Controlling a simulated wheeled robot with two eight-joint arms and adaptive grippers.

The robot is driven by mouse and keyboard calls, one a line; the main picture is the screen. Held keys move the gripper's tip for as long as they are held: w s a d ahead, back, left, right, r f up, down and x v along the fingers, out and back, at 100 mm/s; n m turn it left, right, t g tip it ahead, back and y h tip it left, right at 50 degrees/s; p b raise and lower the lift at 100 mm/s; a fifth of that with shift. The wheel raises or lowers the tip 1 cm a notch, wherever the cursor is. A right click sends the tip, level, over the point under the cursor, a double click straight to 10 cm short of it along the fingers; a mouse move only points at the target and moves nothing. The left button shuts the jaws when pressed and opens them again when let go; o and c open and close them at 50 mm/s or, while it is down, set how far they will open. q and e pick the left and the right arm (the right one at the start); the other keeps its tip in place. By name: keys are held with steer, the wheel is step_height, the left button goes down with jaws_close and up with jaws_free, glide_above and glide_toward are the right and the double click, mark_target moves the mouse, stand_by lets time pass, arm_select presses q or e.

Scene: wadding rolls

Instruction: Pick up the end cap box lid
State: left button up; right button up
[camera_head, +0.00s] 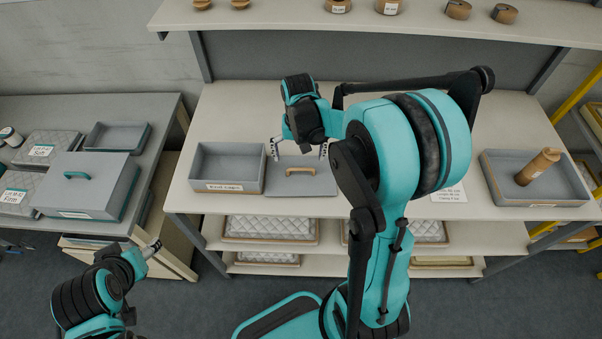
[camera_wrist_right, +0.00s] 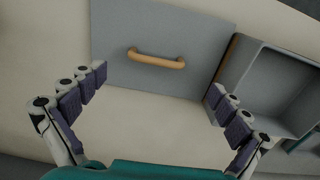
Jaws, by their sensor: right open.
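The end cap box lid (camera_head: 287,185) is a flat grey panel with a tan handle (camera_head: 300,171), lying on the middle table against the right side of an open grey box (camera_head: 191,169). In the right wrist view the lid (camera_wrist_right: 205,50) and its handle (camera_wrist_right: 157,58) show in full view ahead of the fingers. My right gripper (camera_head: 299,149) is open and empty above the lid's far side, its fingers spread wider than the handle; the wrist view shows both fingers (camera_wrist_right: 158,84) apart. My left gripper (camera_head: 150,249) is at the lower left, away from the lid; its jaw state is unclear.
A tray (camera_head: 490,178) with a brown roll (camera_head: 538,167) sits at the table's right end. A grey box with a teal handle (camera_head: 95,190) stands on the left table. A shelf (camera_head: 400,22) with small rolls runs above the back. My right arm covers the table's middle.

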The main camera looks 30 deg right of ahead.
mark_target(301, 169)
steer(key=f, duration=0.2)
steer(key=f+b, duration=0.1)
steer(key=f, duration=0.1)
steer(key=f+b, duration=0.1)
steer(key=f, duration=0.2)
steer(key=shift+d, duration=0.25)
steer(key=shift+r, duration=0.1)
steer(key=shift+s, duration=0.1)
steer(key=c, duration=1.2)
